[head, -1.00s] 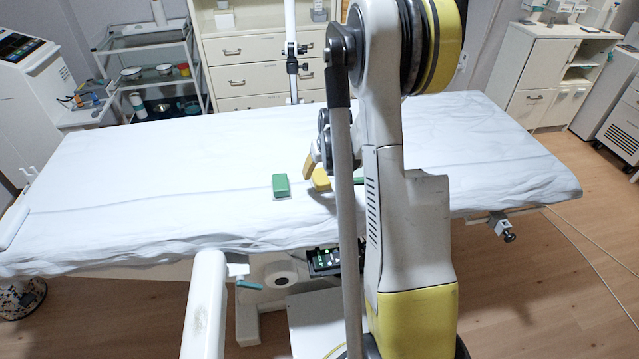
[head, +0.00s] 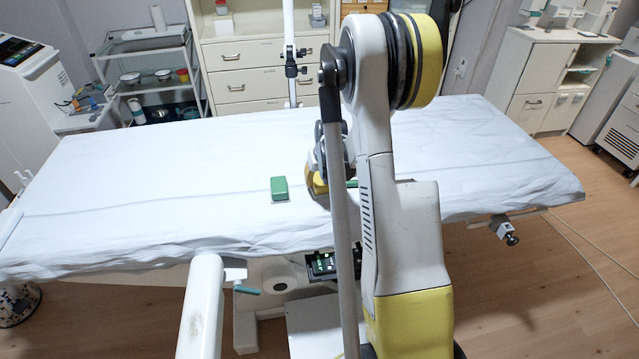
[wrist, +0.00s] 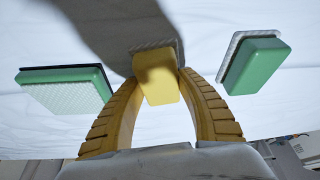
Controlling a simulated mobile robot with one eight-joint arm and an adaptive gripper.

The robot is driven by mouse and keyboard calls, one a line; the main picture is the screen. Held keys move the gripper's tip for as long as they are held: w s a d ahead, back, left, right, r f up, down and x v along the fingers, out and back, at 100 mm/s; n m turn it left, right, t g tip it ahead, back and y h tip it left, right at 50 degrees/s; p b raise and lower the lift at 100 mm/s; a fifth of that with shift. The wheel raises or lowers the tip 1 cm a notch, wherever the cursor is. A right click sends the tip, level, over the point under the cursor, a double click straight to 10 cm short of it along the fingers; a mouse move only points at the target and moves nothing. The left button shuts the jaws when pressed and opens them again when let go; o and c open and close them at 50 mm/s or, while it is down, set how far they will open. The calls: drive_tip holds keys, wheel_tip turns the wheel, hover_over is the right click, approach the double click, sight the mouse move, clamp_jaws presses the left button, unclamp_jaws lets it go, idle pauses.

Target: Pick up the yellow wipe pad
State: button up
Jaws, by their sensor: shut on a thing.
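The yellow wipe pad (wrist: 158,80) is between the two curved yellow fingers of my gripper (wrist: 156,85) in the wrist view, with the fingertips against its sides. In the head view the pad (head: 320,187) shows only in part beside my gripper (head: 317,178), and my arm hides the rest. My gripper is shut on the pad, low over the white-sheeted couch (head: 150,180). I cannot tell whether the pad still touches the sheet.
A green pad (head: 279,188) lies on the sheet just left of my gripper. Green pads flank the yellow one in the wrist view, at left (wrist: 70,88) and right (wrist: 256,62). The couch's left half is clear. A control box (head: 322,265) hangs below the near edge.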

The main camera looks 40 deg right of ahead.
drive_tip(key=shift+r+p, duration=0.35)
drive_tip(key=shift+r, duration=0.2)
drive_tip(key=r, duration=0.1)
drive_tip(key=r+p, duration=0.2)
drive_tip(key=r, duration=0.1)
drive_tip(key=shift+s+d, duration=0.35)
drive_tip(key=shift+s, duration=0.05)
drive_tip(key=s+d+r+p, duration=0.3)
drive_tip(key=s+d+r, duration=0.3)
drive_tip(key=s, duration=0.2)
drive_tip(key=shift+s, duration=0.35)
drive_tip(key=o, duration=0.5)
drive_tip(key=c, duration=0.4)
